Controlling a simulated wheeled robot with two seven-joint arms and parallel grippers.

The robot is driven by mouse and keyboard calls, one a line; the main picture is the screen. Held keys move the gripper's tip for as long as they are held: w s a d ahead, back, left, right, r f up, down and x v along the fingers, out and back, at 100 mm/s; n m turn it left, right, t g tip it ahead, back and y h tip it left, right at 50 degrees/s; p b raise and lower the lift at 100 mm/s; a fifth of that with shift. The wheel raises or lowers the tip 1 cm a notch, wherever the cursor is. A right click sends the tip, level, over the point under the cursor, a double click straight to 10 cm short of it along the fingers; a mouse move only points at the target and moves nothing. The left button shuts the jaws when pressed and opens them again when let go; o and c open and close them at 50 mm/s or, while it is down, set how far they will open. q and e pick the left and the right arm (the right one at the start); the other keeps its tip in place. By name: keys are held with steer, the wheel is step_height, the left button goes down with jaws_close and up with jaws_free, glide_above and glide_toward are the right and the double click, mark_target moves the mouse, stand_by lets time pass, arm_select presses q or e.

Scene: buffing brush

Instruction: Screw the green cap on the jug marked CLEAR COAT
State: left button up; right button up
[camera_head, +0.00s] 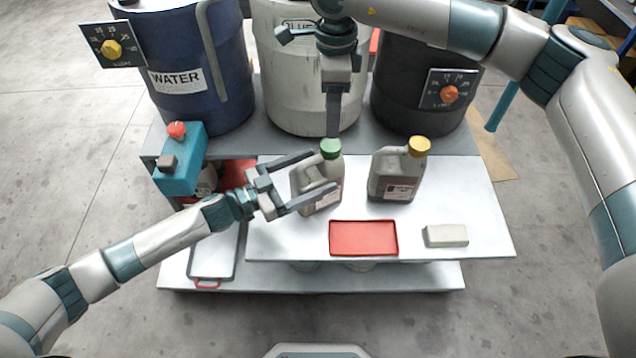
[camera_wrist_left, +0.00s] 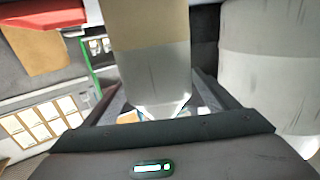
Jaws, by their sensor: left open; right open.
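A grey jug (camera_head: 308,178) stands on the white table, with the green cap (camera_head: 331,149) at the top of its neck. I cannot tell how tightly the cap sits, and I cannot read the jug's label. My left gripper (camera_head: 321,172) is open, with its two fingers on either side of this jug; contact is unclear. In the left wrist view a beige and grey body (camera_wrist_left: 148,65) stands between the fingers. My right gripper (camera_head: 333,132) points down from above, its tip right at the green cap. It shows edge-on, so the gap between its fingers is hidden.
A second grey jug with a yellow cap (camera_head: 397,173) stands to the right. A red tray (camera_head: 363,224) and a pale block (camera_head: 446,235) lie in front. Blue, white and dark drums (camera_head: 420,105) stand behind. A teal device (camera_head: 180,170) stands at the left. The table's right end is clear.

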mark_target(331, 144)
arm_select(q)
steer(key=shift+x, duration=0.8)
jaws_close()
arm_select(e)
steer(key=n, duration=0.8)
steer(key=shift+n, duration=0.4)
steer(key=n, duration=0.9)
steer(key=shift+f, duration=0.1)
steer(key=shift+f, duration=3.9)
